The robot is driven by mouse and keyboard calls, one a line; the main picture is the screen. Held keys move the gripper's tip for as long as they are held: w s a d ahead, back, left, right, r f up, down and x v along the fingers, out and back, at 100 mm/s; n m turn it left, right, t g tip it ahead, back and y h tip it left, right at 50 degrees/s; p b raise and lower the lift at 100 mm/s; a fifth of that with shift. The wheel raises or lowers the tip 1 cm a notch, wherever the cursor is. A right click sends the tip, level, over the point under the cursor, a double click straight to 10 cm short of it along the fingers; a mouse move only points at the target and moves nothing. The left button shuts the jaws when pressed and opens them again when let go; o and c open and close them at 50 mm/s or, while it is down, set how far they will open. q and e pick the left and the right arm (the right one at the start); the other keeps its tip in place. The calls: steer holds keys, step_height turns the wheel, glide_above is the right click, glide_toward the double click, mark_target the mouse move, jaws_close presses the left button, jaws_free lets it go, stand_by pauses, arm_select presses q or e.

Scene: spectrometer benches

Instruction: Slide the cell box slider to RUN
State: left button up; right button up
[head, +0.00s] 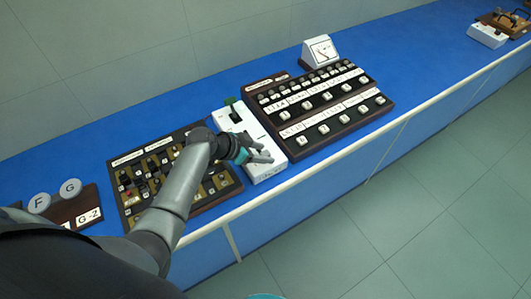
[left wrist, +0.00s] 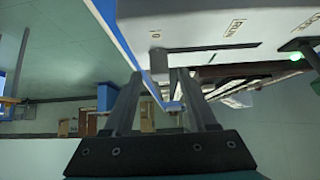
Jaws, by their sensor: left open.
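The white cell box (head: 259,165) sits on the blue bench between two dark panels. A dark slider knob (head: 235,117) stands near its far end, with a green part behind it. In the left wrist view the box face (left wrist: 195,28) shows a dark slot and a RUN label (left wrist: 234,28). A dark knob (left wrist: 295,45) and a green light lie to the right of the slot; another label there is unreadable. My left gripper (head: 262,157) is open over the near half of the box, apart from the knob.
A panel with switches (head: 125,193) stands left of the box, and a larger button panel (head: 297,142) stands right. A white meter (head: 320,51) is behind that. Discs F and G (head: 70,188) lie far left. Bare blue bench (head: 410,65) extends right.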

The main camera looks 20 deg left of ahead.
arm_select(q)
steer(key=shift+x, duration=0.9)
steer(key=shift+c, duration=0.2)
jaws_close()
stand_by(0.8)
